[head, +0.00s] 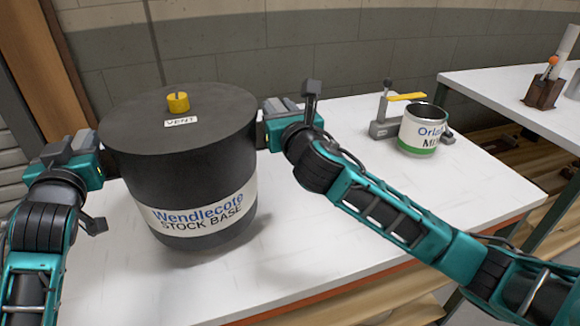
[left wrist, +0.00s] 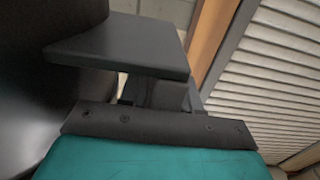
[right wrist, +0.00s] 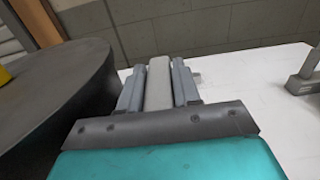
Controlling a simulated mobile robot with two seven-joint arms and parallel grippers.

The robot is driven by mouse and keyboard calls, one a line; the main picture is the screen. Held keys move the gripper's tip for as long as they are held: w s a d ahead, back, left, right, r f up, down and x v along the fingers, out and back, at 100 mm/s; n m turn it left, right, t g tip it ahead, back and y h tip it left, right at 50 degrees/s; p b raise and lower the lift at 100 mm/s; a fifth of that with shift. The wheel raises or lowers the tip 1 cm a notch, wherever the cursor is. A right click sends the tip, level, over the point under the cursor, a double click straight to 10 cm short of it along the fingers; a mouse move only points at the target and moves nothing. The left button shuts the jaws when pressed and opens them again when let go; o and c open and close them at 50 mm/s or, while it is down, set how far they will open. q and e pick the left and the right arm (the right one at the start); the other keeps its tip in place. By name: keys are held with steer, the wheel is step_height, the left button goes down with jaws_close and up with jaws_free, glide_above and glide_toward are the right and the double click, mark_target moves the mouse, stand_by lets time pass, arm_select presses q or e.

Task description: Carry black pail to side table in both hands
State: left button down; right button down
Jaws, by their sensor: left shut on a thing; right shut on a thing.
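The black pail (head: 180,170), with a yellow vent cap (head: 178,102) on its lid and a "Wendlecote STOCK BASE" label, looks upright above a white tabletop (head: 330,270). A soft shadow lies below and to its right; I cannot tell for sure whether its base is clear of the top. My left gripper (head: 103,158) is shut on the pail's left side and my right gripper (head: 262,128) on its right side. In the right wrist view, a grey grip piece (right wrist: 158,85) sits between the fingers beside the pail (right wrist: 60,95).
A labelled mug-like can (head: 420,130) and a grey clamp with a yellow lever (head: 385,125) stand on the same top, to the right. Another white table (head: 500,90) at the right holds a brown holder (head: 542,92). A brick wall (head: 330,45) is behind.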

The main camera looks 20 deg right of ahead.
arm_select(q)
steer(key=shift+a, duration=0.1)
arm_select(e)
steer(key=shift+d, duration=0.1)
